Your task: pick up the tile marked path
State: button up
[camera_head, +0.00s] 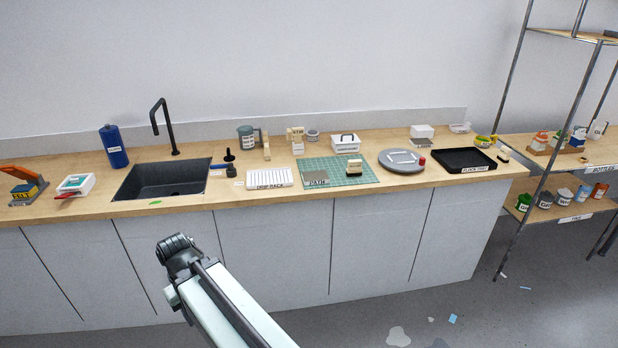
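The tile marked PATH (316,180) is a small grey-brown square with a dark labelled front edge. It lies flat at the left front corner of the green cutting mat (337,165) on the wooden counter. My gripper is not in view; only a pale link of my arm and a dark joint show at the lower middle, in front of the cabinets and well short of the tile.
A white drip rack (269,178) stands just left of the tile. A sink (163,178) is at left. Scraps and puddles lie on the floor at right.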

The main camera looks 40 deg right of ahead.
aim_at(310, 178)
jog(key=u, duration=0.05)
jog(key=i, duration=0.95)
jog(key=z, duration=0.05)
